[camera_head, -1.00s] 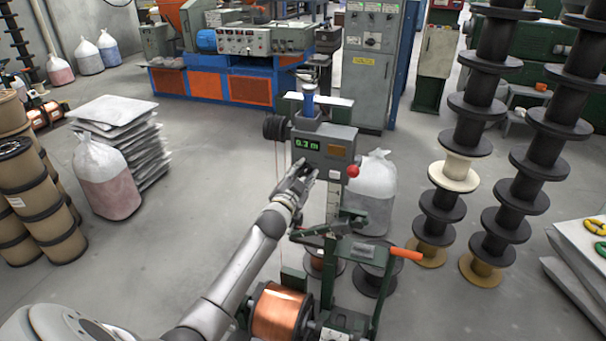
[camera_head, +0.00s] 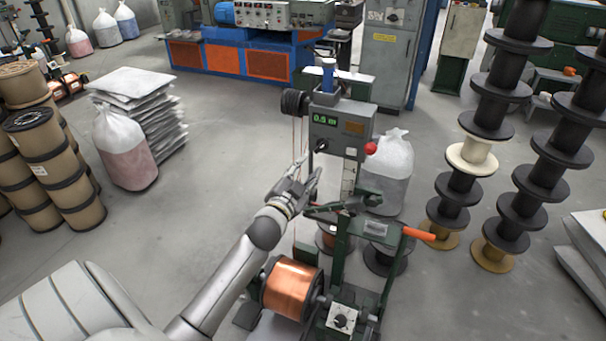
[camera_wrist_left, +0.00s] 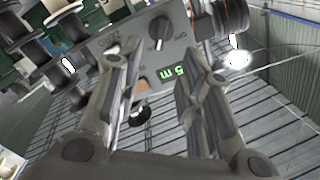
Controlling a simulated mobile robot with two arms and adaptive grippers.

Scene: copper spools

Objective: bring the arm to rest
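My left gripper (camera_head: 305,178) is in front of the grey control box (camera_head: 353,143) in the head view, just below its green display (camera_head: 324,119). In the left wrist view my left gripper (camera_wrist_left: 172,68) has its two fingers spread with nothing held between them. The box fills the background there, tilted, with its black knob (camera_wrist_left: 159,28) and lit display (camera_wrist_left: 172,73) beyond the fingers. I cannot tell the exact gap, but no finger appears closed on the knob. My right gripper is not in view.
A green stand with an orange handle (camera_head: 419,234) carries the box. A copper spool (camera_head: 289,289) sits low beside my left forearm. Tall stacks of black spools (camera_head: 511,68) stand right. A white sack (camera_head: 391,170) is behind the box. Open floor (camera_head: 225,135) lies left.

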